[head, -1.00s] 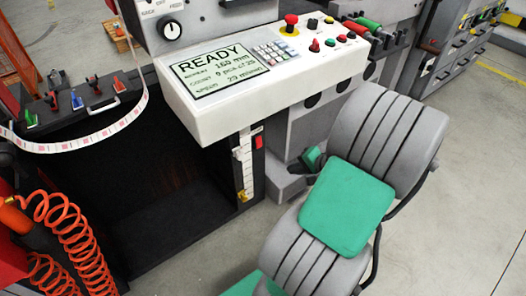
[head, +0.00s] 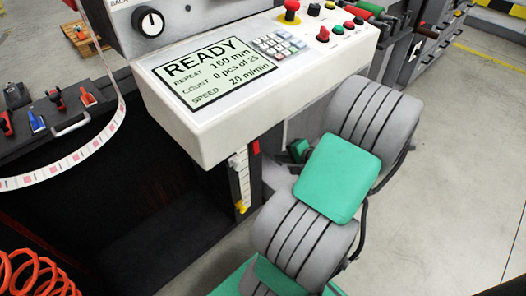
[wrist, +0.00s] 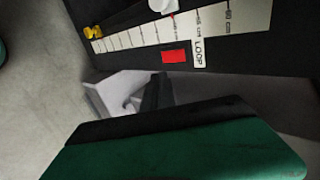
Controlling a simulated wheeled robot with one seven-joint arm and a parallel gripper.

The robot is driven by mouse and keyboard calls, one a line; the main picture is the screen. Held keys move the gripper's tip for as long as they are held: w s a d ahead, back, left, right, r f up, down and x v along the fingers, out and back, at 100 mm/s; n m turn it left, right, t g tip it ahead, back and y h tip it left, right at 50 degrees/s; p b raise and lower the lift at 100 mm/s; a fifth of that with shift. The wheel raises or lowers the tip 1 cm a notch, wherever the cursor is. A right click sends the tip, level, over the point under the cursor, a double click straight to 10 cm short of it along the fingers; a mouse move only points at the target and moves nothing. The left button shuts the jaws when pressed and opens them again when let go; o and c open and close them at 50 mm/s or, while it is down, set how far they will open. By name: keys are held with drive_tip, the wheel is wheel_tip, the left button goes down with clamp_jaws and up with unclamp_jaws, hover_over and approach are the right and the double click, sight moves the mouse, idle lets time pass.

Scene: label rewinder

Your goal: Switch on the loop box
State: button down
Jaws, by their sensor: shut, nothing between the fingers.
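The loop box shows as a dark panel with a pale loop scale (head: 241,178) below the console, and the scale also crosses the wrist view (wrist: 150,32). A small red switch (head: 256,147) sits near the scale's upper end; in the wrist view the red switch (wrist: 174,56) is beside the LOOP label. Its on or off position cannot be told. My gripper (wrist: 158,90) is shut and empty, its dark tip just below the switch in the wrist picture, apparently apart from it. In the head view my gripper (head: 298,150) is right of the switch, partly hidden by my arm.
The white console (head: 215,105) overhangs the switch, its display reading READY. A red mushroom button (head: 291,8) and other buttons are on top. A yellow pointer (head: 240,207) is at the scale's lower end. A printed web (head: 70,160) hangs at left. Floor is open at right.

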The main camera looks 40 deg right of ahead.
sight(257, 150)
drive_tip(key=shift+w+r+b+x, duration=0.25)
drive_tip(key=shift+b+x, duration=0.25)
drive_tip(key=shift+x, duration=1.1)
drive_tip(key=shift+w+r+b+x, duration=0.2)
drive_tip(key=shift+b+x, duration=0.35)
drive_tip(key=shift+x, duration=1)
drive_tip(key=shift+w+r+b+x, duration=0.1)
drive_tip(key=shift+r+b+x, duration=0.3)
drive_tip(key=shift+x, duration=1.2)
drive_tip(key=shift+a+f, duration=0.1)
